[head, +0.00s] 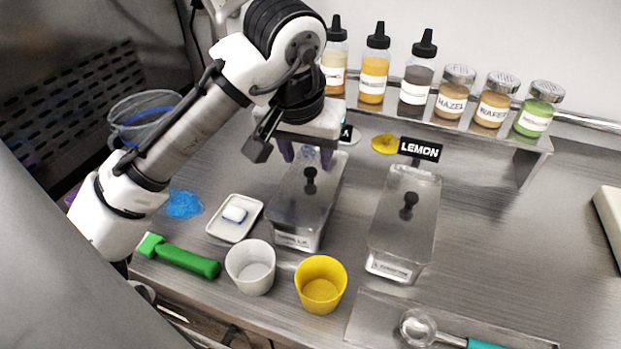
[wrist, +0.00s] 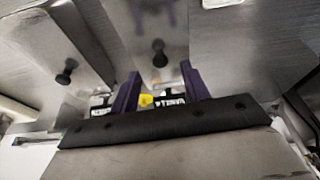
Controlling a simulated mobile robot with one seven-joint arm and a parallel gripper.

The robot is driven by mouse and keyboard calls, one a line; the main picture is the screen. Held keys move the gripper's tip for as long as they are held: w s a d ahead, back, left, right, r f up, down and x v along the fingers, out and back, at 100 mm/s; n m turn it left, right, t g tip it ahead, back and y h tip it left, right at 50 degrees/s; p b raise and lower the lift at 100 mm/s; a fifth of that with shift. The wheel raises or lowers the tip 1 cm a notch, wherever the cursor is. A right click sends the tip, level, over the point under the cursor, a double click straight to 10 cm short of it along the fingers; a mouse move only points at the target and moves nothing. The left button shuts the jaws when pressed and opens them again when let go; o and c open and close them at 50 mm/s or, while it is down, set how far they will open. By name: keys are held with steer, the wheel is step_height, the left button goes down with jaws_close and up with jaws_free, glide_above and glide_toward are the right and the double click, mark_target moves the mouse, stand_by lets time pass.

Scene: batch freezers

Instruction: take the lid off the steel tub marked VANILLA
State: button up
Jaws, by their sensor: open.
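The left steel tub (head: 297,241) stands below my gripper, with a shiny steel lid (head: 297,210) on it. The lid has a black knob (head: 310,180) near its middle. The sign behind this tub is mostly hidden by my gripper; only a final "A" (head: 346,133) shows. My gripper (head: 306,158) is open and empty, its purple fingers pointing down over the lid's back part, behind the knob. In the wrist view the knob (wrist: 160,54) appears just beyond the gap between the fingertips (wrist: 160,70). The fingers do not appear to touch it.
A second lidded tub (head: 403,225) marked LEMON (head: 420,149) stands to the right. White (head: 250,268) and yellow (head: 320,285) cups are in front; a small white tray (head: 234,218) is at left. Bottles and jars line a rear shelf (head: 450,125). Counter at right is mostly clear.

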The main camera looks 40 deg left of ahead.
mark_target(311, 170)
steer(key=x, duration=0.4)
steer(key=shift+w+a, duration=0.1)
steer(key=shift+w, duration=0.1)
steer(key=shift+c, duration=0.5)
jaws_close()
